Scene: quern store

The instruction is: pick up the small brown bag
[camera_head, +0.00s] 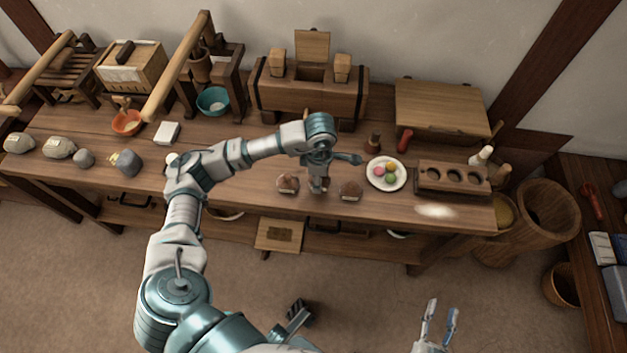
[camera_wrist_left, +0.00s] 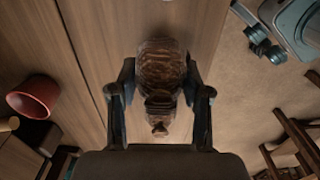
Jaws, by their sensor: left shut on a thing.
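The small brown bag (camera_wrist_left: 162,70) is between the two fingers of my left gripper (camera_wrist_left: 160,105) in the left wrist view. It looks rounded and textured, with a tied neck toward the palm. In the head view my left gripper (camera_head: 318,188) points down at the table's front part and is shut. What it holds is mostly hidden there. A brown lump (camera_head: 287,184) lies just left of it and another (camera_head: 351,190) just right; I cannot tell their kind. My right gripper (camera_head: 440,322) is open and empty, low in front of the table.
The wooden table (camera_head: 240,195) also bears a white plate (camera_head: 386,174) with coloured balls, a wooden block with holes (camera_head: 453,178), a red object (camera_head: 404,140), a teal bowl (camera_head: 212,101) and an orange bowl (camera_head: 127,122). A large wooden mortar (camera_head: 540,215) stands at the right.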

